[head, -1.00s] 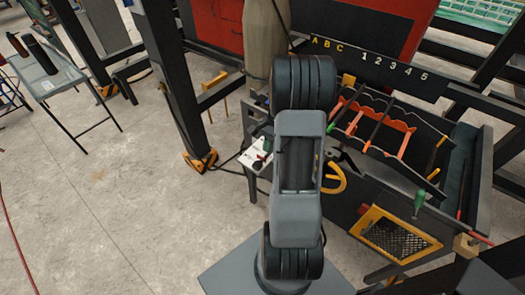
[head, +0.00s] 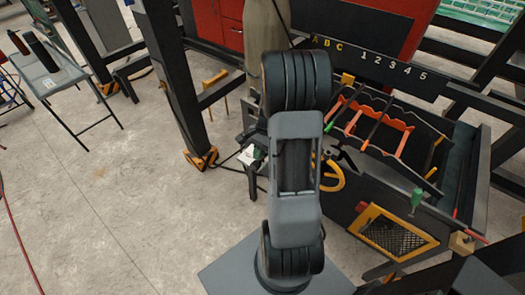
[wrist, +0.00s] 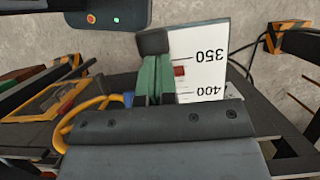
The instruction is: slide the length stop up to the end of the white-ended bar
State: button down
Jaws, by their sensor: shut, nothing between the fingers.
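In the wrist view, my gripper (wrist: 157,80) shows as two green fingers, side by side and shut, beyond a dark bolted bar. A white scale plate (wrist: 208,60) marked 350 and 400 stands close behind and to the right of them. In the head view, my arm hides the gripper, and the plate (head: 248,156) shows partly. I cannot pick out the white-ended bar.
In the head view, dark bars cross orange supports (head: 397,140) on the bench at right. A dark post (head: 172,80) stands left.

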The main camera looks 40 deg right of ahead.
jog(key=shift+s, duration=0.15)
jog(key=shift+d, duration=0.1)
jog(key=b+v, duration=0.1)
jog(key=v, duration=1.2)
jog(key=f+b, duration=0.1)
jog(key=f, duration=0.3)
jog(key=f+b, duration=0.1)
jog(key=f, duration=0.3)
jog(key=f+b, duration=0.1)
jog(key=f, duration=0.3)
jog(key=shift+s+f, duration=0.15)
jog(key=shift+s, duration=0.15)
jog(key=shift+s+a, duration=0.25)
jog(key=shift+a, duration=1)
jog(key=shift+s+a, duration=0.15)
jog(key=shift+a, duration=0.55)
jog(key=shift+a, duration=0.1)
